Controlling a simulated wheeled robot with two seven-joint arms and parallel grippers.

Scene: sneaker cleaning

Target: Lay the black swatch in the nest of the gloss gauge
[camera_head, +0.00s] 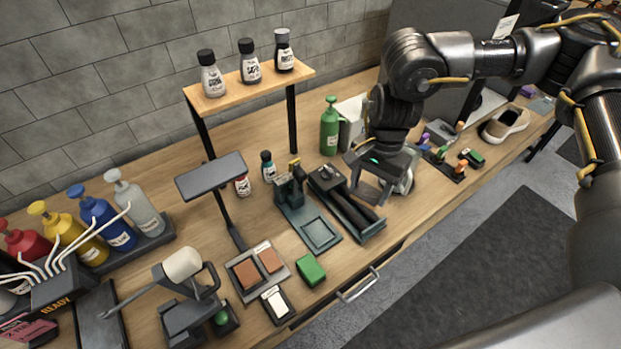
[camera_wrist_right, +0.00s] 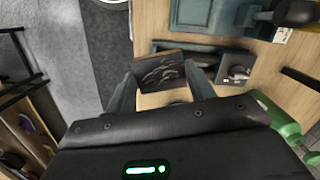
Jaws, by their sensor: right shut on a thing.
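The gloss gauge (camera_head: 312,233) is a teal stand with a flat base, a shallow rectangular nest and an upright head at its back end. In the wrist view its nest plate (camera_wrist_right: 203,14) shows at the top. My right gripper (camera_head: 382,190) is beyond the gauge, to its right. In the wrist view the right gripper (camera_wrist_right: 161,88) is shut on a dark, square, streaked piece, apparently the black swatch (camera_wrist_right: 158,68), held between the fingertips and apart from the nest. My left gripper is not in view.
A teal tray (camera_head: 372,232) with dark rolls lies between the gauge and my right gripper. A green bottle (camera_head: 330,128) stands behind. A green block (camera_head: 310,270) and swatch tray (camera_head: 240,284) lie in front. A sneaker (camera_head: 505,122) is far right.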

